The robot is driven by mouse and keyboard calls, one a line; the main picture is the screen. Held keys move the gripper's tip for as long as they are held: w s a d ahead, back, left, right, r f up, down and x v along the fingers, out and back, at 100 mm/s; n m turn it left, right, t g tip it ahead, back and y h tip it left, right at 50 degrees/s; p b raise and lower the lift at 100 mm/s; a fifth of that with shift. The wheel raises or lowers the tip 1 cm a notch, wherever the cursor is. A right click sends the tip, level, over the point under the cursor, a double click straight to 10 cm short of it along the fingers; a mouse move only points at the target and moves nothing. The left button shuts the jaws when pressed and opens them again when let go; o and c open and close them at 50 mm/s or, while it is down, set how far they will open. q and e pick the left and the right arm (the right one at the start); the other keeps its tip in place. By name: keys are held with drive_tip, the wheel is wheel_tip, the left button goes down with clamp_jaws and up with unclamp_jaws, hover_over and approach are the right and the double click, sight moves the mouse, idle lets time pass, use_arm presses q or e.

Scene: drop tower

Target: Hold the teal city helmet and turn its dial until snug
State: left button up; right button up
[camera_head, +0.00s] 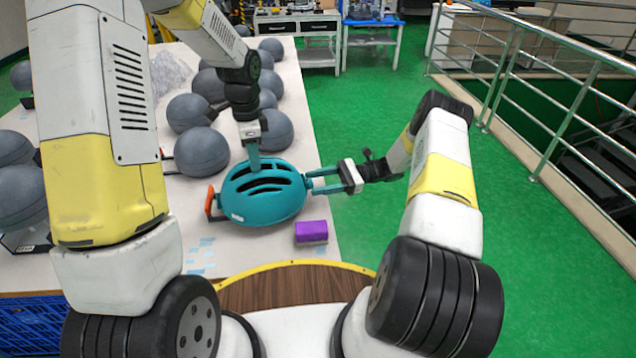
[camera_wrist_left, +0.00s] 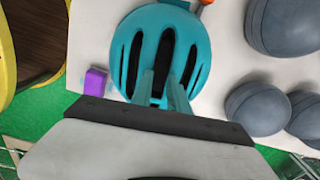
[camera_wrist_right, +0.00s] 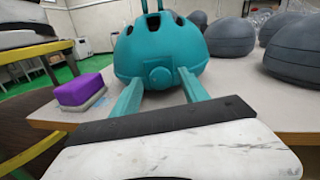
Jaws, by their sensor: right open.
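The teal city helmet (camera_head: 262,200) sits near the table's right edge, its slotted top facing up. My left gripper (camera_head: 254,168) comes down onto it from above. In the left wrist view its two fingers (camera_wrist_left: 163,92) meet the slotted top, close together, and appear shut on a rib; the tips are partly hidden in the slots. The round teal dial (camera_wrist_right: 159,77) shows on the helmet's near side in the right wrist view. My right gripper (camera_wrist_right: 160,88) is open, with one finger on each side of the dial and a gap to it.
A purple block (camera_head: 311,232) with a pale underside lies on the white table (camera_head: 200,240) in front of the helmet. An orange-ended bracket (camera_head: 210,202) stands at the helmet's left. Several grey domes (camera_head: 202,151) fill the table behind and left. A metal railing (camera_head: 545,120) runs along the right.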

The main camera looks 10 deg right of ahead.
clamp_jaws()
drive_tip(key=shift+m, duration=0.3)
drive_tip(key=m, duration=1.1)
idle(0.5)
unclamp_jaws()
idle(0.3)
